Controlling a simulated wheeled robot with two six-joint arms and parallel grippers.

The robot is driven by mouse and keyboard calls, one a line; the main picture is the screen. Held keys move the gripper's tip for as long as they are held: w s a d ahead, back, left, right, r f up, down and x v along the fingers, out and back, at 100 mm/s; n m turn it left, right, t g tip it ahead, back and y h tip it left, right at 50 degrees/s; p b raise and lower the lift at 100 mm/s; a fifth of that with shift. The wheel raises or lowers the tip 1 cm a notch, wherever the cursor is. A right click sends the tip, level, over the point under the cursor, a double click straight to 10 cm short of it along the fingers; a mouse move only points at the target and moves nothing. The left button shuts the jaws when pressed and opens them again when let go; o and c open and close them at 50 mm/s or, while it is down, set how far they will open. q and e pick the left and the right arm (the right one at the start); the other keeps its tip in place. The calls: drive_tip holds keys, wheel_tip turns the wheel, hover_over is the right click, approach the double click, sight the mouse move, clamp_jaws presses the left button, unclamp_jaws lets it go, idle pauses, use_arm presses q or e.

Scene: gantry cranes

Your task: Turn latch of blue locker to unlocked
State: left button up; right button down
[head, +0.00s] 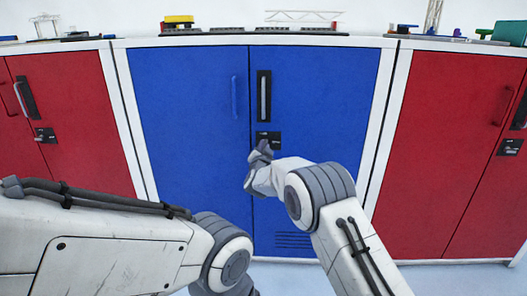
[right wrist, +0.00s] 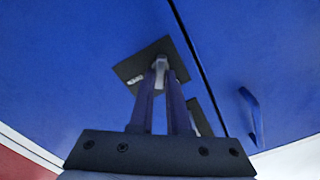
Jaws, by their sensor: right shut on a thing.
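The blue locker (head: 190,100) stands in the middle of the head view with both doors closed. Its latch is on a black plate (head: 275,135) on the right door, below a black handle plate with a grey bar (head: 264,97). My right gripper (head: 262,150) is at the lower left of the latch plate and hides part of it. In the right wrist view my right gripper's fingers (right wrist: 160,75) are close together on the small grey latch knob (right wrist: 160,63), in front of the black latch plate (right wrist: 135,75). My left gripper is not in view; only my left arm shows.
A blue bar handle (head: 234,97) is on the left blue door; it also shows in the right wrist view (right wrist: 252,112). Red lockers stand at left (head: 75,115) and right (head: 445,150). Crane models, including a yellow piece (head: 178,20), lie on top of the lockers.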

drive_tip(key=shift+d+f+m+b, duration=0.1)
drive_tip(key=shift+f+m+b, duration=0.05)
drive_tip(key=shift+m+b, duration=2.2)
drive_tip(key=shift+d+f+m+b, duration=0.1)
drive_tip(key=shift+m+b, duration=1.4)
drive_tip(key=shift+m, duration=1.65)
drive_tip(key=c, duration=0.9)
unclamp_jaws()
drive_tip(key=shift+a+r, duration=0.1)
drive_tip(key=s+p, duration=0.1)
drive_tip(key=s, duration=0.9)
drive_tip(key=shift+s+p, duration=0.25)
drive_tip(key=shift+p, duration=0.15)
